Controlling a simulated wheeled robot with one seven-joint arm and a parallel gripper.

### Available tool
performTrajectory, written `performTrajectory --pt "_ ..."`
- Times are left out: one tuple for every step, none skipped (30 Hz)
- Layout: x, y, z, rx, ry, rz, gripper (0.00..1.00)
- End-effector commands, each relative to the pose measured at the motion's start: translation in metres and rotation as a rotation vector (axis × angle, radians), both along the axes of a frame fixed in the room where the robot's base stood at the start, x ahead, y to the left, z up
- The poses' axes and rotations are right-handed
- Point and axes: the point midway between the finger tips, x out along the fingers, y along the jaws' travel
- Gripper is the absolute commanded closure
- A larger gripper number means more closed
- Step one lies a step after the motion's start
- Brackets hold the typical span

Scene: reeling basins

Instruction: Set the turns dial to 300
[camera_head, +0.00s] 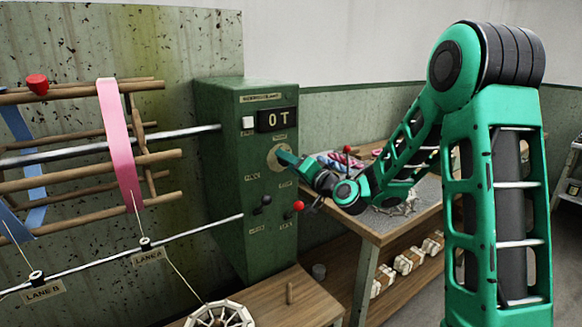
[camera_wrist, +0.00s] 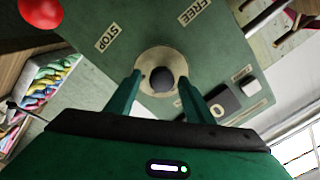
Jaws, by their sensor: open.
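The turns dial (camera_head: 280,157) is a pale round disc on the front of the green control box (camera_head: 222,180). In the wrist view the dial (camera_wrist: 148,62) has a dark round knob (camera_wrist: 162,79) at its centre. My gripper (camera_wrist: 162,82) is open, with one green finger on each side of the knob. I cannot tell whether the fingers touch it. In the head view my gripper (camera_head: 284,156) reaches the dial from the right and covers part of it. The display (camera_head: 277,118) above the dial reads "0T". The dial's numbers are too small to read.
A white button (camera_head: 248,122) is left of the display. A black-knobbed lever (camera_head: 265,200) and a red-knobbed lever (camera_head: 297,206) stick out below the dial. The reel (camera_head: 112,110) with pink and blue bands is at left. A bench (camera_head: 385,235) with coloured skeins stands at right.

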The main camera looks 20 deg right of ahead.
Motion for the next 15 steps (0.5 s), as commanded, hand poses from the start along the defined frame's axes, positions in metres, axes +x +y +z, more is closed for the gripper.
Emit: performTrajectory --pt "-0.002 -0.001 0.0 0.0 0.001 -0.001 0.52" --pt "-0.004 -0.002 -0.001 0.0 0.001 -0.001 0.52" --pt "-0.008 -0.003 -0.001 -0.001 0.002 -0.002 0.52" --pt "-0.011 -0.005 -0.001 0.0 0.003 -0.002 0.52" --pt "-0.015 -0.006 -0.001 -0.001 0.002 -0.002 0.52" --pt "-0.021 -0.008 -0.001 0.001 0.003 -0.002 0.52" --pt "-0.026 -0.01 -0.001 0.0 0.003 -0.003 0.52" --pt "-0.031 -0.012 -0.002 0.001 0.004 -0.004 0.52" --pt "-0.038 -0.015 -0.002 0.002 0.005 -0.003 0.52" --pt "-0.044 -0.017 -0.003 0.002 0.005 -0.003 0.52" --pt "-0.049 -0.019 -0.003 0.001 0.004 -0.005 0.52" --pt "-0.056 -0.021 -0.003 0.001 0.004 -0.005 0.52" --pt "-0.061 -0.023 -0.003 0.002 0.004 -0.005 0.52" --pt "-0.066 -0.025 -0.003 0.002 0.004 -0.005 0.52" --pt "-0.073 -0.027 -0.003 0.001 0.003 -0.005 0.52"
